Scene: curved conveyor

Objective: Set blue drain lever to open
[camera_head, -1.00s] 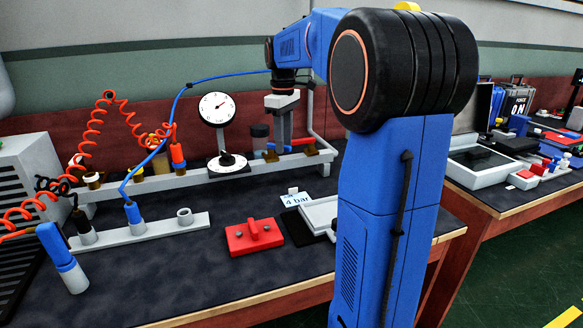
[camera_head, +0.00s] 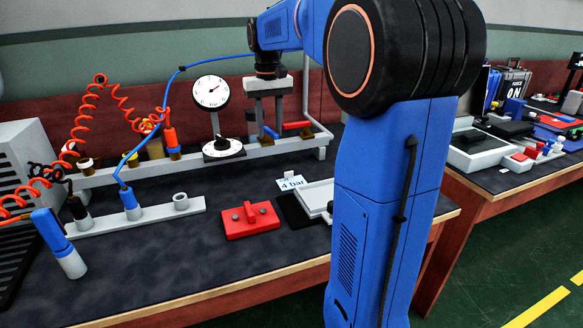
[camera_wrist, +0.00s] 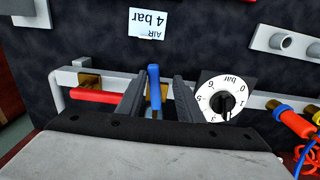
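The blue drain lever (camera_wrist: 154,88) stands between the two fingers of my gripper (camera_wrist: 159,78) in the wrist view. It points up the picture, with a brass valve body partly visible behind it. Dark gaps show on both sides of the lever, so the fingers are open around it and not clamped. In the head view my gripper (camera_head: 269,135) points down over the white pipe rail (camera_head: 240,152), fingers apart. The blue lever (camera_head: 270,131) shows there only in part, behind and between the fingers.
A red lever (camera_wrist: 92,96) lies along the rail beside the blue one; it also shows in the head view (camera_head: 297,126). The regulator dial (camera_wrist: 226,98) is close to the other finger. A pressure gauge (camera_head: 211,92), red block (camera_head: 250,220) and "4 bar" card (camera_head: 290,183) stand nearby.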

